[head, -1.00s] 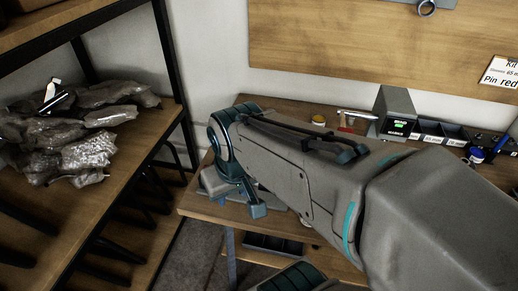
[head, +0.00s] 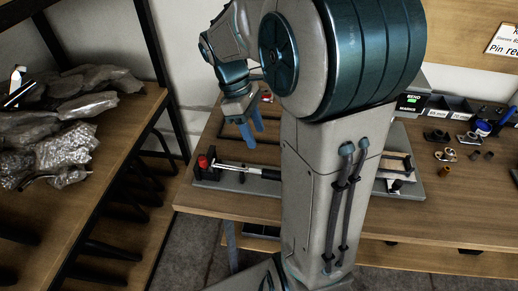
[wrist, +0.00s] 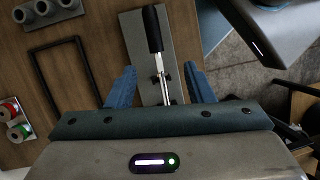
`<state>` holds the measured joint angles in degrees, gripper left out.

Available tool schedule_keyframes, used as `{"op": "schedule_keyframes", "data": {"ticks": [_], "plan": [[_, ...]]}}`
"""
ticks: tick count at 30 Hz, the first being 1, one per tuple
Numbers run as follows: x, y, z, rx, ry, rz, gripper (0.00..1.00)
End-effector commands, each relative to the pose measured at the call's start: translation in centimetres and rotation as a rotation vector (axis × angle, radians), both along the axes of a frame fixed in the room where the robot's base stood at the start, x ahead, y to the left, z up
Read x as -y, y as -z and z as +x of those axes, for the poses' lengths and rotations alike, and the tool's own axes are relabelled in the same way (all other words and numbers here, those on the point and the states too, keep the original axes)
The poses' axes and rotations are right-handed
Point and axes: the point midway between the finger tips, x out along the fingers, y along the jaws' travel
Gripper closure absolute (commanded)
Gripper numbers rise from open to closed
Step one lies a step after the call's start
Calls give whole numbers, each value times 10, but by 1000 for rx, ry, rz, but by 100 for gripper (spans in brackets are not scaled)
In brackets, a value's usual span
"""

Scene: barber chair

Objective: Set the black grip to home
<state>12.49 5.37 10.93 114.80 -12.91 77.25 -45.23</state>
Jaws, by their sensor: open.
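The black grip (head: 270,174) is the dark handle on the end of a metal rod (head: 236,167). It lies over a grey base plate (head: 238,184) on the workbench, and my arm partly hides it in the head view. In the wrist view the black grip (wrist: 153,28) is at the top centre, with its rod running down between my fingers. My gripper (head: 252,130) is open and empty, above and behind the plate's left part. In the wrist view its blue fingers (wrist: 160,66) stand on either side of the rod, apart from it.
A red knob (head: 203,161) on a black block stands at the plate's left end. A thin black rectangular frame (wrist: 66,75) lies on the bench beside the plate. A box with a green display (head: 413,104), bins and small parts are at the right. A shelf with bagged items (head: 68,150) stands left.

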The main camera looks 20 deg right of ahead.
Motion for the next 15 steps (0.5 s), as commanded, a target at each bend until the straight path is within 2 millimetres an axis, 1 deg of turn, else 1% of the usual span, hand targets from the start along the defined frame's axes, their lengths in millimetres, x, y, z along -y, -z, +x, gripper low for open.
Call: {"op": "schedule_keyframes", "data": {"ticks": [1, 4, 7, 11, 14, 15], "plan": [[4, 7, 6, -35, -31, 9, 52], [9, 12, 13, -83, -85, 21, 52], [11, 15, 16, -108, -112, 29, 52], [14, 24, 13, -117, -121, 32, 52], [17, 38, 6, -117, -121, 32, 52], [18, 45, 4, -117, -121, 32, 52]]}}
